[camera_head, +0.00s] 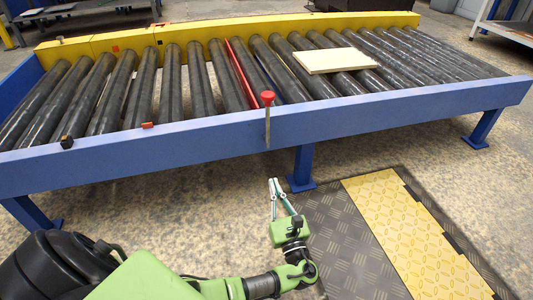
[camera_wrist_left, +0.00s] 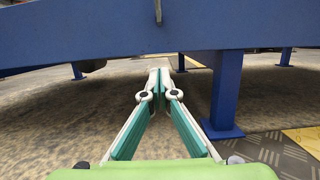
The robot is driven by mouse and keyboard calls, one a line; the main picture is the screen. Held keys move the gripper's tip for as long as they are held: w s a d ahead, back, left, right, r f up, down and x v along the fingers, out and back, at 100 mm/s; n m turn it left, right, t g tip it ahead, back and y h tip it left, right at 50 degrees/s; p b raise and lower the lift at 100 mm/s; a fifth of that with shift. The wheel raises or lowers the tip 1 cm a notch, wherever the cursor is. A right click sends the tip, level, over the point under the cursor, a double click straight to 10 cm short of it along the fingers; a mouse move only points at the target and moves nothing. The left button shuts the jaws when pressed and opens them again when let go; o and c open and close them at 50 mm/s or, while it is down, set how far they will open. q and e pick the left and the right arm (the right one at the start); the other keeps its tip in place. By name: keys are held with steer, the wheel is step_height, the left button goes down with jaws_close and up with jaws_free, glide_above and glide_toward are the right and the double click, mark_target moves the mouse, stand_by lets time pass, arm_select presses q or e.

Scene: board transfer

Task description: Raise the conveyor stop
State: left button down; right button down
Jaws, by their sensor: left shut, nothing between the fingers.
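The conveyor (camera_head: 200,137) has black rollers in a blue frame with a yellow back rail. The conveyor stop (camera_head: 238,68) shows as a red bar lying between two rollers near the middle. A red-knobbed lever (camera_head: 267,97) stands at the front rail, its thin shaft running down the rail's face. The shaft's lower end shows at the top of the left wrist view (camera_wrist_left: 158,10). A pale board (camera_head: 335,60) lies on the rollers right of the stop. My left gripper (camera_head: 272,181) is shut and empty, below the front rail and under the lever, apart from it. My right gripper is not in view.
Blue legs (camera_head: 303,165) support the conveyor; one also stands right of my gripper in the left wrist view (camera_wrist_left: 226,95). A dark and yellow floor mat (camera_head: 400,220) lies at the right front. The floor left of my gripper is bare.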

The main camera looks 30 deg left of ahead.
arm_select(q)
steer(key=b, duration=0.5)
glide_toward(263, 142)
steer(key=w+a+f, duration=0.3)
steer(key=a, duration=0.1)
steer(key=r, duration=0.1)
steer(key=r+b, duration=0.1)
steer(key=shift+w+a+r, duration=0.2)
steer(key=shift+w+r, duration=0.15)
steer(key=shift+r+b, duration=0.5)
steer(key=shift+r, duration=0.45)
